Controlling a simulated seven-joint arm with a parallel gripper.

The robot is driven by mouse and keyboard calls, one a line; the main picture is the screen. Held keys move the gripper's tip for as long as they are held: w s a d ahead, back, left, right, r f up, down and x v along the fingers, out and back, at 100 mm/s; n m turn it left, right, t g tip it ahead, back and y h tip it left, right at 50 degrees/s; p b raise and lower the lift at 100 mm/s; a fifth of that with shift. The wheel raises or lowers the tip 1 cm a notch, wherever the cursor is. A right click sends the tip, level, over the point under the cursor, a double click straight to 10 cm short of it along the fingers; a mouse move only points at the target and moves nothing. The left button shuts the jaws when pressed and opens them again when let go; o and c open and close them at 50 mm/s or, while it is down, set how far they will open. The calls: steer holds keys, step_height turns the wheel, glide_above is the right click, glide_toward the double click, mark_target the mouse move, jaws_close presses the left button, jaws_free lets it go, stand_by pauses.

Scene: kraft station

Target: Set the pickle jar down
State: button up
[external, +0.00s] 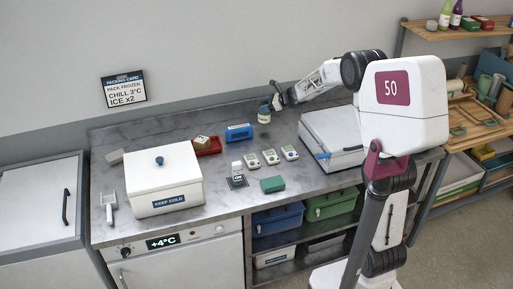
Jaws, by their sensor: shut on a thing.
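A small jar with a pale band, apparently the pickle jar (264,115), is at the end of my arm near the back of the metal counter (215,212). My gripper (273,101) is shut on it near its upper part. The jar looks upright. I cannot tell whether its base touches the counter or hangs just above it. The fingers are small in this view and their exact contact is hard to see.
A white KEEP COLD box (163,183) stands at the left. A red tray (207,146), a blue box (239,132), several small devices (270,157) and a green block (273,184) lie mid-counter. A large grey-white case (332,140) stands right of the jar.

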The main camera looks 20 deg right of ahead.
steer(key=shift+w+a, duration=0.15)
steer(key=shift+w, duration=1)
steer(key=shift+f, duration=0.1)
steer(key=shift+f, duration=1.7)
steer(key=shift+f, duration=0.15)
steer(key=o, duration=1.2)
steer(key=shift+o, duration=0.2)
steer(key=shift+s+d+r, duration=0.25)
steer(key=shift+d+r, duration=0.1)
steer(key=shift+d, duration=0.15)
steer(key=v, duration=1)
steer(key=shift+s+d+r, duration=0.15)
steer(key=shift+s+d, duration=0.05)
steer(key=shift+d, duration=0.15)
